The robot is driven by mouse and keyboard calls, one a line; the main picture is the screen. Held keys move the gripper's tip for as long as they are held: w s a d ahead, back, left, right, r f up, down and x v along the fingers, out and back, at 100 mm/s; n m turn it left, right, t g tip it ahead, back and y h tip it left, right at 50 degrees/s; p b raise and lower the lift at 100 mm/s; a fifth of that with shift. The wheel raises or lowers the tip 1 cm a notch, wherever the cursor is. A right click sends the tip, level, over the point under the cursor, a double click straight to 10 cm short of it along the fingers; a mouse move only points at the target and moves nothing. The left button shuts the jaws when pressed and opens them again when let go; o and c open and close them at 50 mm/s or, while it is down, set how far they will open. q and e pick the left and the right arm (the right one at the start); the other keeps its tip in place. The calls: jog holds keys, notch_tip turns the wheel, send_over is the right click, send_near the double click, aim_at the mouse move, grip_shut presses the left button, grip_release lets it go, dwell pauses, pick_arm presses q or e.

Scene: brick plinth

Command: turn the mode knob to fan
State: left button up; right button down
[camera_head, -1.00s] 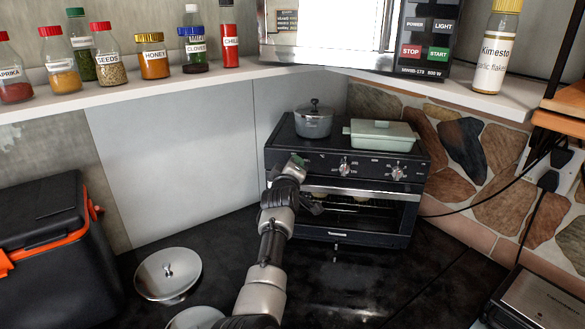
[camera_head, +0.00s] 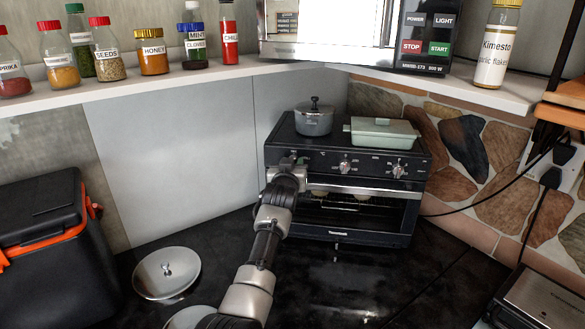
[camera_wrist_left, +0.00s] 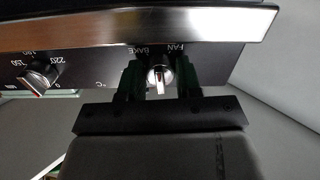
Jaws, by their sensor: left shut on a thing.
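The mode knob (camera_wrist_left: 160,78) is a small silver round knob on the oven's black front panel, between my left fingers in the wrist view. The upside-down words FAN and BAKE stand above it there, FAN to the right. A pale bar on the knob runs nearly straight up and down the picture; which mode it marks I cannot tell. My left gripper (camera_wrist_left: 161,84) is shut on this knob, one dark green finger on each side. In the head view my left gripper (camera_head: 293,162) is at the left end of the oven (camera_head: 352,237) panel and hides the knob.
Two more knobs (camera_head: 345,167) (camera_head: 398,171) sit to the right on the panel. A grey pot (camera_head: 314,122) and a pale green lidded dish (camera_head: 384,134) stand on the oven. A silver lid (camera_head: 150,277) lies on the dark counter. A black cooler (camera_head: 50,275) stands left.

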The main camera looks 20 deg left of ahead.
pick_arm(q)
jog(key=m, duration=0.1)
jog(key=f+m, duration=0.1)
jog(key=m, duration=0.1)
jog(key=shift+m, duration=1.8)
jog(key=shift+r, duration=0.1)
jog(key=o, duration=0.7)
jog(key=shift+s, duration=0.1)
jog(key=shift+o, duration=1)
jog(key=shift+a+r, duration=0.1)
jog(key=shift+r, duration=0.15)
